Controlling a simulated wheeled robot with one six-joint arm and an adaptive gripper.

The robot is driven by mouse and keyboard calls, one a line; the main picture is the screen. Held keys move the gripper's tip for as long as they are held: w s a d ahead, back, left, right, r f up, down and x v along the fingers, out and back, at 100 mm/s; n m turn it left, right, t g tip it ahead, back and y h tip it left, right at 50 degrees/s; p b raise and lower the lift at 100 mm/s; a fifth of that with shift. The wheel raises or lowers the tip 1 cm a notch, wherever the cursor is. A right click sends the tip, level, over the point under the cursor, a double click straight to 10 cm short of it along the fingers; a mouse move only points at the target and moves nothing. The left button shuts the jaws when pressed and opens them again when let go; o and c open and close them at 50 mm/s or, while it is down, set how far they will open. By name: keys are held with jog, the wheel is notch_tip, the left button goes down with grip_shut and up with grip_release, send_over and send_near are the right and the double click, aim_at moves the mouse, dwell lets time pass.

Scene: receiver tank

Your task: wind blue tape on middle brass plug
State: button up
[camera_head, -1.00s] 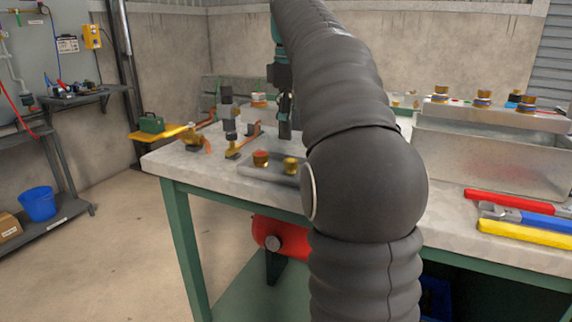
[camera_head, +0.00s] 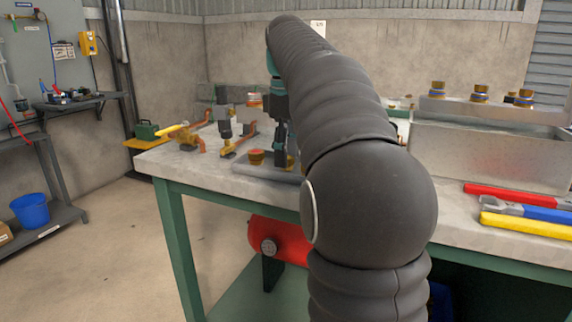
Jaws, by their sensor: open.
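A grey tray (camera_head: 262,171) on the bench holds a brass plug with a reddish top (camera_head: 256,157). A second brass plug (camera_head: 291,161) in the tray is partly hidden by my gripper. My gripper (camera_head: 281,164) points down at the second plug, its fingers at about plug height; I cannot tell if they touch it. It is open. Several more brass plugs stand on a ledge at the back right, among them a middle one (camera_head: 480,93) with a bluish band at its base. I cannot make out a separate roll of blue tape. My arm hides the tray's right side.
Brass and copper fittings (camera_head: 190,138) and a dark upright tool (camera_head: 223,115) stand left of the tray. A metal tank (camera_head: 490,155) stands at the right, with red, blue and yellow-handled tools (camera_head: 520,210) before it. The bench's front left corner is clear.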

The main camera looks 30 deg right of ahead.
grip_shut()
jog(key=shift+r, duration=0.1)
